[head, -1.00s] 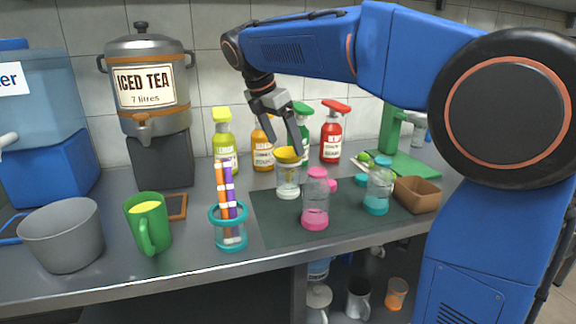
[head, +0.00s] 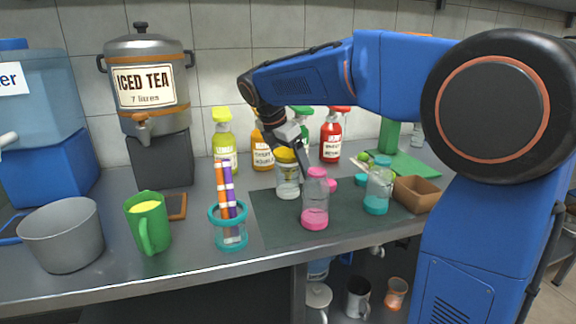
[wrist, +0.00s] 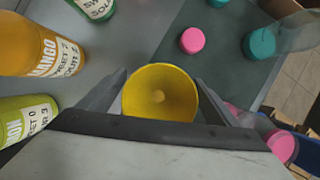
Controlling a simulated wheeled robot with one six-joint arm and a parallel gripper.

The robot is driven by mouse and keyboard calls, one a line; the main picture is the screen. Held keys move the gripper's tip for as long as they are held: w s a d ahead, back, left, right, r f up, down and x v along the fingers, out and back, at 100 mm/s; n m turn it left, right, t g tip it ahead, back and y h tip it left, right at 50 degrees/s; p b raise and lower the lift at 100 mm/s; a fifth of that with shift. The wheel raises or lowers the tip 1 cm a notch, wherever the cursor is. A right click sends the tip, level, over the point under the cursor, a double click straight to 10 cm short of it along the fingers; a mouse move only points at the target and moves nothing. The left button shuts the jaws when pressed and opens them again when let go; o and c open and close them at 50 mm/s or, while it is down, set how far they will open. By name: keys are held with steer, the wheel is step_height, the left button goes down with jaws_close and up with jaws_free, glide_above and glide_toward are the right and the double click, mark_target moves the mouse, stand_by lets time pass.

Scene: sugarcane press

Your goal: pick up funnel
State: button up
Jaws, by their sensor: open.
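The yellow funnel (head: 287,155) sits on top of a clear jar (head: 288,181) on the dark mat, behind the pink bottle (head: 315,203). My gripper (head: 293,158) is lowered at the funnel from above. In the wrist view my gripper's two fingers (wrist: 158,98) stand apart, one on each side of the funnel. The gripper is open. Whether the fingers touch the funnel, I cannot tell. The jar is hidden below the funnel in the wrist view.
Several syrup bottles (head: 263,148) stand close behind the funnel. A teal-based bottle (head: 378,190) and a brown box (head: 417,193) stand to the right. A straw holder (head: 230,230), green mug (head: 147,222) and grey pot (head: 62,236) stand to the left. The mat's front left is clear.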

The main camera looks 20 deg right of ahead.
steer(key=c, duration=1.1)
steer(key=shift+c, duration=0.2)
